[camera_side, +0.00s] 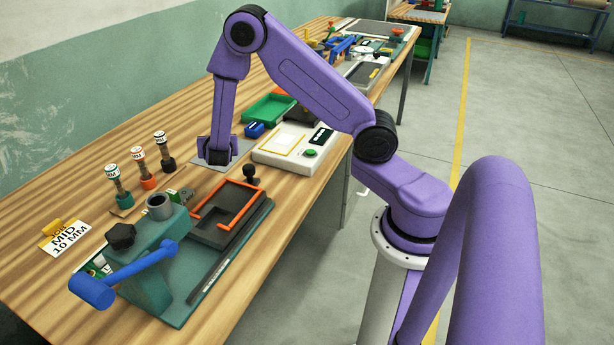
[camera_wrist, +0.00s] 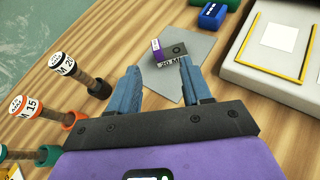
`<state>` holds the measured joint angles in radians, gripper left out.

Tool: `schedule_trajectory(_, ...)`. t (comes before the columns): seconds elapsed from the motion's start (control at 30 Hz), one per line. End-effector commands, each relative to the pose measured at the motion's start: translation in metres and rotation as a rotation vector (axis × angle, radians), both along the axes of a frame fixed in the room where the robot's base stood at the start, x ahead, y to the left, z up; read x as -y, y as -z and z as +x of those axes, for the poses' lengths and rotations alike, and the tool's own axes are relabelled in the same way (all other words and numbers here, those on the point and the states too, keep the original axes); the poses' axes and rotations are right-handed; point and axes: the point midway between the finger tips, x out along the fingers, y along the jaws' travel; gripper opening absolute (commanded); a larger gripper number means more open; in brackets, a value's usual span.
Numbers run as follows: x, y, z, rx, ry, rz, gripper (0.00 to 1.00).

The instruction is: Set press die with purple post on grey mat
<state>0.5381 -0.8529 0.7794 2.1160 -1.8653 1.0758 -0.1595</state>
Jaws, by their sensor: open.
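The grey mat (camera_wrist: 198,48) lies flat on the wooden bench, and it also shows under my gripper in the side view (camera_side: 235,150). On the mat in the wrist view is a small die (camera_wrist: 174,50) with a purple end, a dark grey body and a white label reading about "20 M". Its whole form is hard to make out, and in the side view my gripper hides it. My gripper (camera_wrist: 159,67) is open, fingers pointing down at the mat, with the die just beyond the fingertips. It shows low over the mat in the side view (camera_side: 216,160).
Three posts with labelled caps stand left of the mat: black (camera_side: 164,153), orange (camera_side: 143,170) and green (camera_side: 118,187). A blue box (camera_side: 254,130) and a white device (camera_side: 283,158) are close by. A green press (camera_side: 158,250) with a blue lever stands in front.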

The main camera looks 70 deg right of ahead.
Motion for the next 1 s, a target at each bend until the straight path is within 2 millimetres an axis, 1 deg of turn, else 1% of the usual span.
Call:
schedule_trajectory(0.03, -0.008, -0.014, -0.010, 0.031, 0.040, 0.044, 0.49)
schedule_trajectory(0.07, -0.012, -0.022, -0.018, 0.048, 0.071, 0.076, 0.49)
schedule_trajectory(0.1, -0.018, -0.031, -0.030, 0.067, 0.115, 0.121, 0.49)
schedule_trajectory(0.17, -0.028, -0.043, -0.050, 0.094, 0.181, 0.195, 0.49)
schedule_trajectory(0.27, -0.045, -0.057, -0.086, 0.124, 0.286, 0.329, 0.49)
schedule_trajectory(0.3, -0.052, -0.061, -0.102, 0.131, 0.329, 0.386, 0.49)
schedule_trajectory(0.37, -0.063, -0.067, -0.126, 0.135, 0.391, 0.474, 0.49)
schedule_trajectory(0.4, -0.070, -0.069, -0.143, 0.134, 0.432, 0.533, 0.49)
schedule_trajectory(0.47, -0.081, -0.073, -0.168, 0.124, 0.492, 0.624, 0.49)
schedule_trajectory(0.5, -0.089, -0.075, -0.185, 0.114, 0.533, 0.686, 0.49)
schedule_trajectory(0.57, -0.101, -0.077, -0.212, 0.090, 0.595, 0.778, 0.49)
schedule_trajectory(0.6, -0.109, -0.079, -0.230, 0.070, 0.634, 0.840, 0.49)
schedule_trajectory(0.67, -0.120, -0.081, -0.258, 0.031, 0.695, 0.926, 0.49)
schedule_trajectory(0.7, -0.127, -0.083, -0.275, 0.002, 0.734, 0.980, 0.49)
schedule_trajectory(0.8, -0.142, -0.087, -0.315, -0.075, 0.823, 1.095, 0.49)
schedule_trajectory(0.9, -0.152, -0.092, -0.344, -0.145, 0.891, 1.169, 0.49)
schedule_trajectory(1.0, -0.158, -0.095, -0.363, -0.192, 0.936, 1.212, 0.49)
